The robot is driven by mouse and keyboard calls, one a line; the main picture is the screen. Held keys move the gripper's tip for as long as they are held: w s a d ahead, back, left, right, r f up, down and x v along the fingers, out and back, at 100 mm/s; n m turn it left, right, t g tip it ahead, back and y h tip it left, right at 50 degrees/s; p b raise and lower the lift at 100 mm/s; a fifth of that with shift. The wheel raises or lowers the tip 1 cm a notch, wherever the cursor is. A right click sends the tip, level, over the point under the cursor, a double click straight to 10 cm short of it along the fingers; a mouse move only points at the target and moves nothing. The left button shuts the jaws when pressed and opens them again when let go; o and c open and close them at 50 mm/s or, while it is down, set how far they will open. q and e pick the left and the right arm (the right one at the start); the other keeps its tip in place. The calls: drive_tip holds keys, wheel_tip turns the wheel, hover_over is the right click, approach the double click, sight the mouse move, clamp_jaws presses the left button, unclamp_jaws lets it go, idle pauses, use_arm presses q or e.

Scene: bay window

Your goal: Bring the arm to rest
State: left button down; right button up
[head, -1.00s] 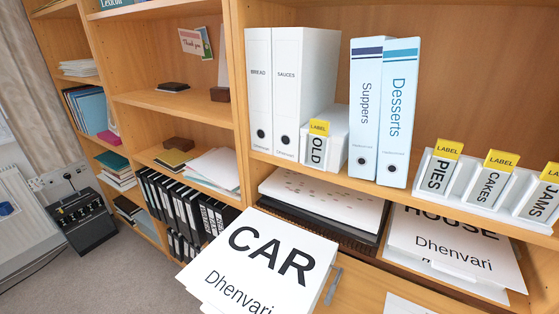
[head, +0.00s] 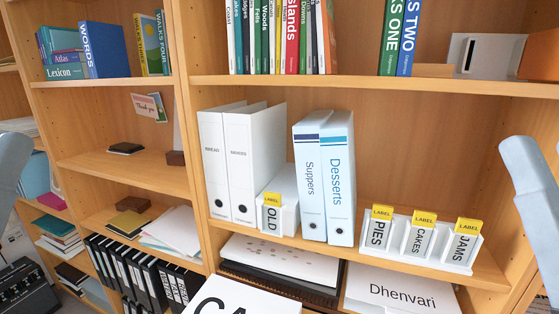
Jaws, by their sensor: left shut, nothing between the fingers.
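A pale grey-blue part of my left arm (head: 12,168) rises at the left edge, in front of the shelving. My left gripper is shut with nothing in it; its fingertips are hard to make out at that edge. A matching part of my right arm (head: 532,190) stands at the right edge, its lower part cut off by the frame. My right gripper is not in view. Both visible arm parts are clear of the labelled holders on the middle shelf.
White binders (head: 252,165), blue-white binders (head: 338,180), a box marked OLD (head: 285,190) and a holder (head: 460,265) with PIES, CAKES and JAMS cards stand on the middle shelf. A CAR sheet (head: 262,297) is below.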

wheel_tip(320, 180, up, 36)
drive_tip(key=p, duration=3.2)
drive_tip(key=shift+r+p, duration=0.15)
drive_tip(key=shift+p, duration=0.25)
